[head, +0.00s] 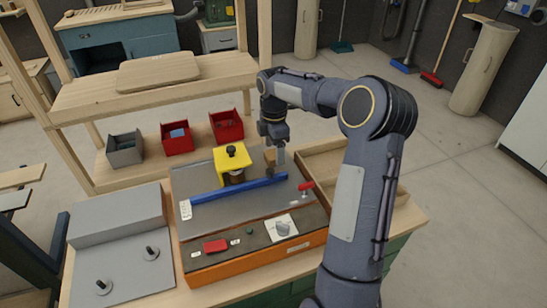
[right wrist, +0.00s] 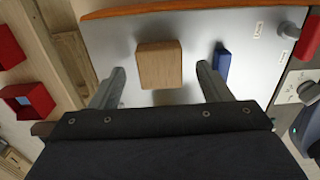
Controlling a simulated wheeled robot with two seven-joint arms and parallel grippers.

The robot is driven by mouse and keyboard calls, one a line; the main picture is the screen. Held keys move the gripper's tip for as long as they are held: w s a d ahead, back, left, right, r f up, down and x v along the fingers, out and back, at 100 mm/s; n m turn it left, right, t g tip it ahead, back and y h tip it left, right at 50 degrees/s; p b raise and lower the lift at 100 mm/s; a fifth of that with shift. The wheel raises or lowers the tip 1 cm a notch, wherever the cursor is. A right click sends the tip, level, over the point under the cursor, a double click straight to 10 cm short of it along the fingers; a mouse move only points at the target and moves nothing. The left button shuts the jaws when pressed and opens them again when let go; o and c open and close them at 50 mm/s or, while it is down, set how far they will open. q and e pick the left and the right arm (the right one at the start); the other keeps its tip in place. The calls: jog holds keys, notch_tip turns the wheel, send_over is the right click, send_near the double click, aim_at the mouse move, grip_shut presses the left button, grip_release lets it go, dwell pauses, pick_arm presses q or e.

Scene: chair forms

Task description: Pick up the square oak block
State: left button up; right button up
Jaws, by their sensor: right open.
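The square oak block (right wrist: 159,65) is a light brown wooden piece over the grey plate (right wrist: 110,40) in the right wrist view. In the head view the oak block (head: 270,157) is small and partly hidden by my right gripper (head: 277,158). In the right wrist view my right gripper (right wrist: 161,72) is open, with one finger on each side of the block in the picture. Gaps show between the block and both fingers. Whether the fingertips reach down to the block's level is hard to tell. My left gripper is not in view.
A yellow fixture (head: 232,158) with a black knob stands left of the block. A blue bar (head: 238,190) lies in front of it, and a red-handled clamp (head: 306,187) is to the right. Red bins (head: 177,138) stand behind. An open wooden tray (head: 322,163) is at right.

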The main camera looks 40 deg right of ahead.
jog(key=shift+f, duration=0.6)
jog(key=c, duration=1.1)
jog(key=shift+r, duration=0.1)
